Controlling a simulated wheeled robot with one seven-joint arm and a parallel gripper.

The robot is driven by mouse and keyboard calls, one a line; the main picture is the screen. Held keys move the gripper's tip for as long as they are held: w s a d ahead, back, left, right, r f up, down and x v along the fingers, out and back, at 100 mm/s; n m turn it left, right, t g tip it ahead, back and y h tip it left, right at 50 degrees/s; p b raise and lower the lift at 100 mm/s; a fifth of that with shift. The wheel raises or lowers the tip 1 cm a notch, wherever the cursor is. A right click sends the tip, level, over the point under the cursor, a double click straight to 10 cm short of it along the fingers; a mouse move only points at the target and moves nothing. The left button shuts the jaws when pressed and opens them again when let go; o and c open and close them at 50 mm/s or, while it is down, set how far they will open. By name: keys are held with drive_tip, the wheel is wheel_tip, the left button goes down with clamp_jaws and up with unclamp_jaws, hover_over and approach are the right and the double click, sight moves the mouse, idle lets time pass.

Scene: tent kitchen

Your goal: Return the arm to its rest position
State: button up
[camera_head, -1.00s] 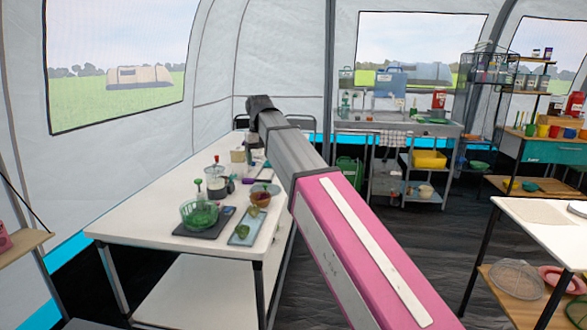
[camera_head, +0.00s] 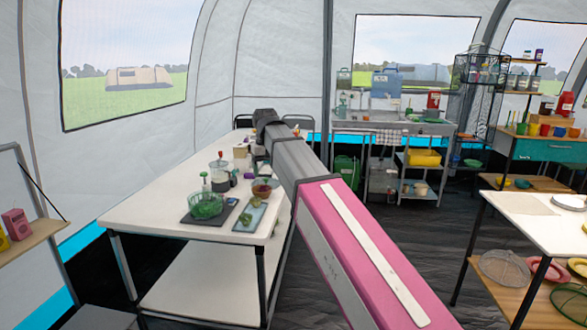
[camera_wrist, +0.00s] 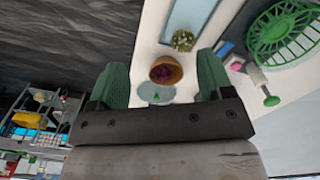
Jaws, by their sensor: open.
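My arm, with a pink and grey link, reaches forward in the head view, along the right side of the white table (camera_head: 150,213). Its far end hides my gripper there. In the wrist view my gripper (camera_wrist: 160,85) shows two green fingers wide apart with nothing held between them. Beyond the fingers, a brown bowl with dark contents (camera_wrist: 166,70) and a grey-blue plate (camera_wrist: 155,93) sit on the white table. They look apart from the fingers.
A green basket (camera_head: 206,205) on a dark board and a light blue tray (camera_head: 248,217) stand on the table. A second white table (camera_head: 535,222) is at the right, and a shelf (camera_head: 30,240) at the left. Dark floor (camera_head: 400,240) lies clear between the tables.

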drive_tip(key=s+d+f+m, duration=0.1)
drive_tip(key=s+d+f, duration=0.4)
drive_tip(key=d+f, duration=0.4)
drive_tip(key=s+d+f+m, duration=0.1)
drive_tip(key=s+d+f, duration=0.4)
drive_tip(key=d+f, duration=0.4)
drive_tip(key=s+d+f+m, duration=0.2)
drive_tip(key=s+d+f, duration=0.3)
drive_tip(key=f, duration=1.5)
drive_tip(key=d, duration=0.5)
drive_tip(key=shift+s+f, duration=0.35)
drive_tip(key=shift+d, duration=0.1)
